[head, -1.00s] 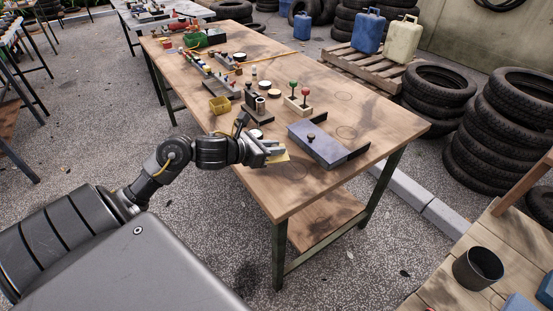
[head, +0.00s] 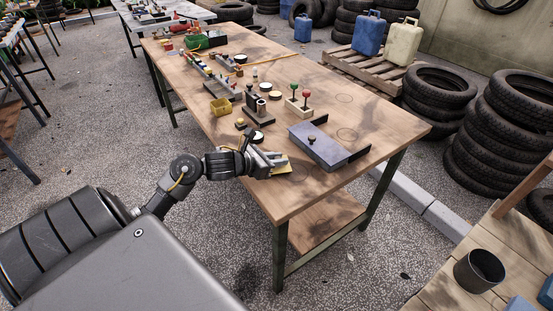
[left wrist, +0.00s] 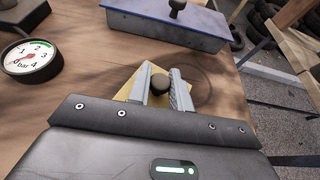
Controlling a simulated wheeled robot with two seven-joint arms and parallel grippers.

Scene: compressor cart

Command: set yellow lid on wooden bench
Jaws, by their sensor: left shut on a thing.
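My left gripper (head: 277,162) is over the near side of the wooden bench (head: 287,203). It is shut on the dark round knob of the yellow lid (left wrist: 124,92), as the left wrist view shows. In the head view only a yellow edge of the lid (head: 283,170) shows beside the fingers. The lid is at or just above the bench top; I cannot tell whether it touches. My right gripper is not in view.
A blue-grey lidded box (head: 318,147) stands just beyond the gripper. A pressure gauge (left wrist: 32,57) lies to the left in the wrist view. The bench's near right corner is clear.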

